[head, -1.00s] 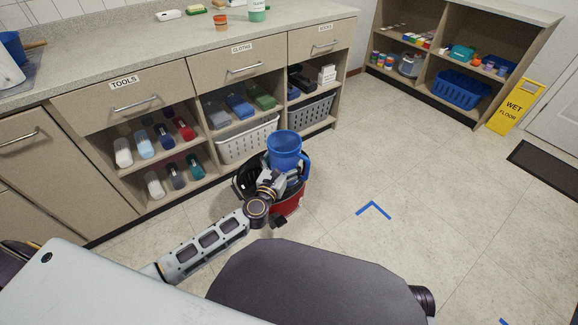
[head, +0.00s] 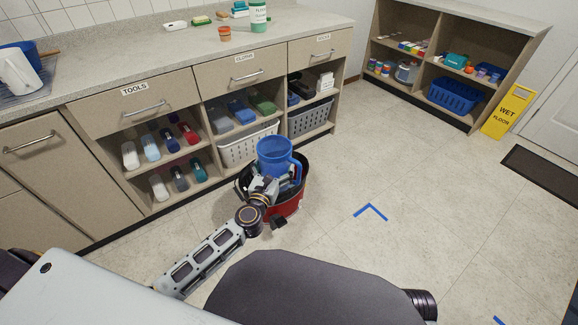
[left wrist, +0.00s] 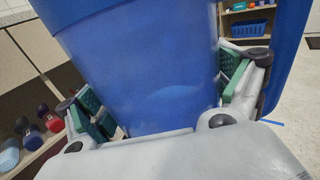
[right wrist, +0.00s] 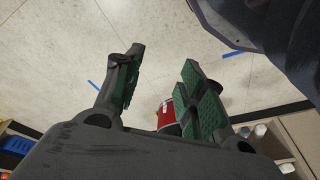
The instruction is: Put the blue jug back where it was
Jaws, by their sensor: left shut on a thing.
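The blue jug (head: 275,153) is upright, with its open top up and its handle on the right. My left gripper (head: 268,184) is shut on it; in the left wrist view the jug (left wrist: 150,70) fills the space between the two green-padded fingers (left wrist: 160,100). In the head view the jug overlaps a red and black bucket (head: 288,208); I cannot tell how high above it the jug is. My right gripper (right wrist: 162,85) is open and empty over the floor, seen only in the right wrist view.
Cabinets with open shelves stand behind the bucket, holding bottles, cloths, a white basket (head: 248,148) and a grey basket (head: 312,116). Blue tape corners (head: 371,211) mark the otherwise clear floor at right. A yellow wet-floor sign (head: 507,110) stands by the far shelf (head: 470,122).

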